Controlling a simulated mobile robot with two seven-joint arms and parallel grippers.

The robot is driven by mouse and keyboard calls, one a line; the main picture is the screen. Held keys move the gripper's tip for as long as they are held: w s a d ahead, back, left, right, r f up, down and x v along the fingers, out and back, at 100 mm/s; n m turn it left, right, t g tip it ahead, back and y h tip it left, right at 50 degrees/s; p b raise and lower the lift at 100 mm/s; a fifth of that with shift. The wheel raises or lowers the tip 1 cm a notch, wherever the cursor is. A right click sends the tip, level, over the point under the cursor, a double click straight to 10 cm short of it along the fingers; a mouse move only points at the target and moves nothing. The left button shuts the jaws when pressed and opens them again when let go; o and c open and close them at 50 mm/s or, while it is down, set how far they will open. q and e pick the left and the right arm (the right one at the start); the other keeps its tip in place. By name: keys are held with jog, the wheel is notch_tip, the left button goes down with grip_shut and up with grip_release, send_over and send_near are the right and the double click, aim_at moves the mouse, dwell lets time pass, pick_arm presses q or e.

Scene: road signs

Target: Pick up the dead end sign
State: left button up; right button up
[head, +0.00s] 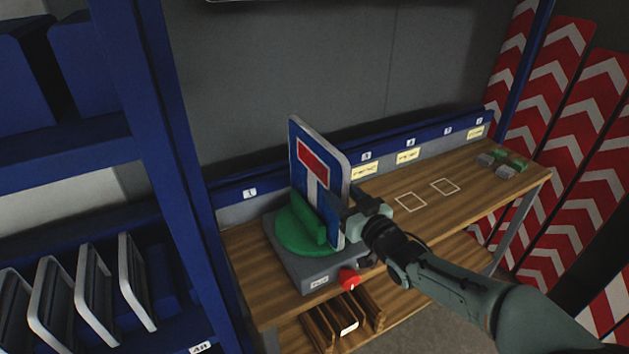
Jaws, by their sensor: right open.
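The dead end sign (314,178) is a blue plate with a white stem and a red bar on top. It stands upright in a green round holder (296,232) on a grey base with a red knob on the workbench. My right gripper (350,208) is at the sign's right edge, and my right arm comes in from the lower right. The gripper is open, and its fingers are partly hidden against the sign; I cannot tell whether they touch it. My left gripper is not in view.
The wooden workbench (470,187) has clear room with white outlined squares to the right. Small grey and green blocks (503,163) lie at its far end. A blue rack (165,120) with several framed plates stands at left. Red and white chevron boards (545,90) lean at right.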

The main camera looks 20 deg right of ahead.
aim_at(335, 184)
jog(key=w+p, duration=0.1)
jog(key=w, duration=0.3)
jog(key=shift+w+r, duration=0.1)
jog(key=shift+r, duration=0.1)
grip_shut()
dwell(1.1)
jog(key=shift+r, duration=0.15)
